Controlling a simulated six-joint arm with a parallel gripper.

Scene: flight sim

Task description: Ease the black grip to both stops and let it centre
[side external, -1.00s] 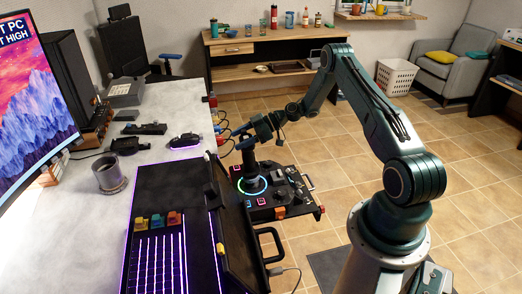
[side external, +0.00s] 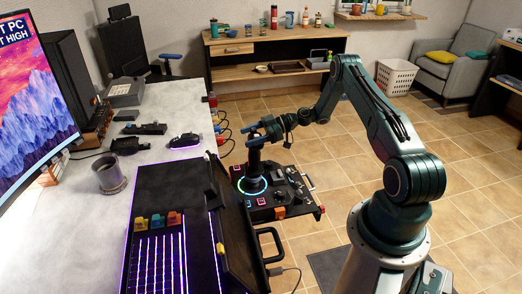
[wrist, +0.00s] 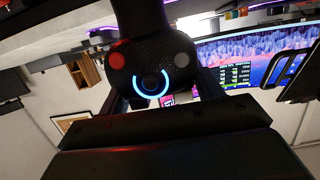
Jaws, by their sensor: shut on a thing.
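The black grip (side external: 254,161) stands on the control box inside a glowing cyan ring, and in the side view it looks close to upright. My gripper (side external: 257,136) is shut on it near the top, reaching in from the right. In the wrist view the head of the grip (wrist: 150,57) shows large at the top, with a red button, a grey button and a blue lit ring. The exact contact of the fingers on the grip is too small to tell in the side view.
The control box (side external: 283,209) carries small knobs and lit square buttons beside the grip. A dark flip-up panel (side external: 238,232) stands at its left. Open tiled floor is to the right.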

